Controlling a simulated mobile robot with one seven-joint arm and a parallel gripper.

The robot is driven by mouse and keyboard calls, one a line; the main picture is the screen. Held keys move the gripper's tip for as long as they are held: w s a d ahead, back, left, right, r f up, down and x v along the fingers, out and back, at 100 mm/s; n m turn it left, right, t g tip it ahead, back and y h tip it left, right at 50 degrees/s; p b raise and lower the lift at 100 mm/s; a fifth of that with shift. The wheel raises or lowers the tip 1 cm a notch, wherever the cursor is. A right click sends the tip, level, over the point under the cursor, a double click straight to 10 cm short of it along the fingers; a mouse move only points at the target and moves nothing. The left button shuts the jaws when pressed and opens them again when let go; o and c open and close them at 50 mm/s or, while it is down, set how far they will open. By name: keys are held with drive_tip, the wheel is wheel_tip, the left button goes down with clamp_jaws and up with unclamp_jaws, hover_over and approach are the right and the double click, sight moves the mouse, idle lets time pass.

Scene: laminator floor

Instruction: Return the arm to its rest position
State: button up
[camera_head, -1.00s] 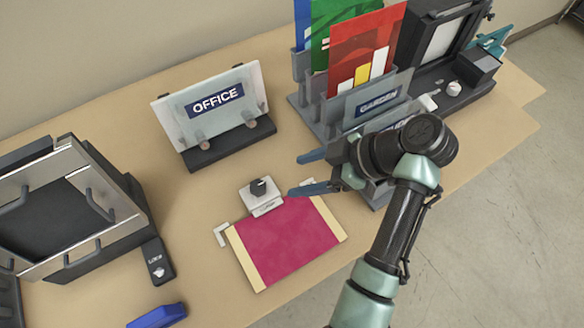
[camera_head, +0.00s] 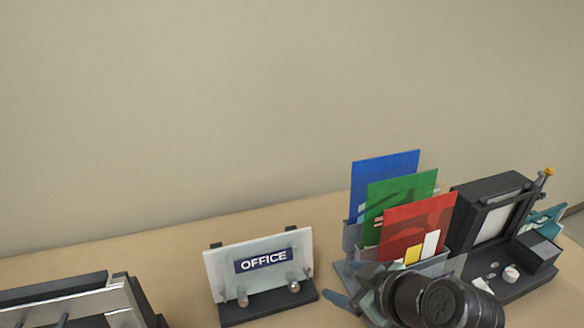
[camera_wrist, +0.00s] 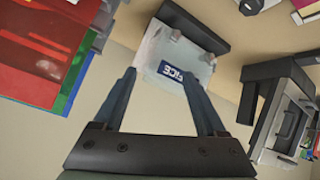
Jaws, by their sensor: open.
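My gripper (camera_head: 350,302) is at the lower edge of the head view, in front of the rack of coloured folders, with part of my arm cut off by the frame. In the wrist view my gripper (camera_wrist: 168,90) has its two fingers spread apart with nothing between them. The OFFICE sign (camera_head: 222,276) stands on its dark base to the left of my gripper. The sign also shows beyond the fingertips in the wrist view (camera_wrist: 150,48), apart from them.
Blue (camera_head: 384,178), green (camera_head: 378,200) and red (camera_head: 408,225) folders stand upright in a grey rack close beside my arm. A black framed device (camera_head: 470,200) is at the right. A silver-and-black machine (camera_head: 75,303) is at lower left. The wall (camera_head: 200,110) is bare.

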drive_tip(key=w+a+r+m+t+h, duration=0.15)
drive_tip(key=r+t, duration=0.35)
drive_tip(key=r, duration=0.8)
drive_tip(key=w+a+r+m+t+h, duration=0.1)
drive_tip(key=a+r+m+t+h, duration=0.3)
drive_tip(key=r, duration=0.9)
drive_tip(key=s+a+r+m+t, duration=0.2)
drive_tip(key=s+r+t, duration=0.3)
drive_tip(key=r, duration=0.5)
drive_tip(key=s+a+r+m+t+y, duration=0.1)
drive_tip(key=s+r+t, duration=0.3)
drive_tip(key=s+r, duration=0.5)
drive_tip(key=shift+s+a+r+m+t, duration=0.15)
drive_tip(key=shift+a+r+m+t, duration=0.25)
drive_tip(key=shift+a, duration=0.3)
